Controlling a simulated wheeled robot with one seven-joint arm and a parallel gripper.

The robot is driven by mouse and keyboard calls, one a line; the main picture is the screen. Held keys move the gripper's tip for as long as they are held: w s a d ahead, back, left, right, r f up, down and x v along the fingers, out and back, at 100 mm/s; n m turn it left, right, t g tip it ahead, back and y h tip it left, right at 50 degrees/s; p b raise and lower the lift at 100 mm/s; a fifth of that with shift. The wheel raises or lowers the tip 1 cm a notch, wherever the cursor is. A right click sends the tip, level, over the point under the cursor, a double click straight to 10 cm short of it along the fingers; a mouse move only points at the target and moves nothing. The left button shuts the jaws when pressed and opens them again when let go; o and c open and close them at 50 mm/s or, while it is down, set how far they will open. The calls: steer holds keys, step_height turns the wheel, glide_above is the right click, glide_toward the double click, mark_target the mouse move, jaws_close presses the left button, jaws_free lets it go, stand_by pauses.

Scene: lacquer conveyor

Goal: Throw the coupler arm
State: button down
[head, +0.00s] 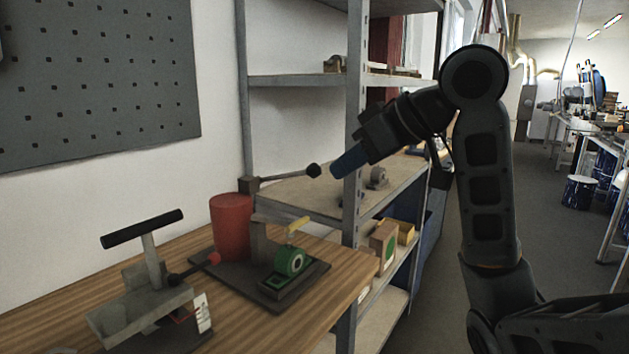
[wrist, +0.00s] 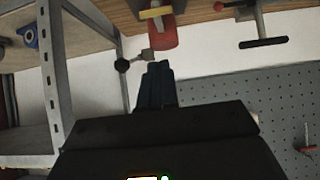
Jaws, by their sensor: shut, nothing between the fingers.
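A thin dark lever with a black ball knob (head: 314,171) sticks out from a small brown block (head: 248,184) behind a red cylinder (head: 231,226); it appears to be the coupler arm. In the wrist view the knob (wrist: 122,65) is just left of my fingertips, and the block (wrist: 147,54) is near their tips. My gripper (head: 340,168) has blue-grey fingers, shut and empty. In the head view its tips are just right of the knob, with a small gap. The fingers also show in the wrist view (wrist: 158,72). I cannot tell the depth between them.
A wooden bench (head: 250,325) carries a vise-like fixture with a black T-handle (head: 142,228), a red-knobbed lever (head: 214,258), and a green round device (head: 291,262) with a yellow lever (head: 298,225). A metal shelf post (head: 352,200) stands close to my gripper. The aisle at right is open.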

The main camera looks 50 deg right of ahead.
steer(key=b, duration=0.2)
glide_toward(291, 220)
steer(key=w, duration=0.3)
steer(key=f, duration=0.3)
steer(key=shift+w+a+f, duration=0.1)
steer(key=shift+w+a, duration=0.05)
steer(key=shift+w, duration=0.25)
steer(key=shift+w, duration=0.1)
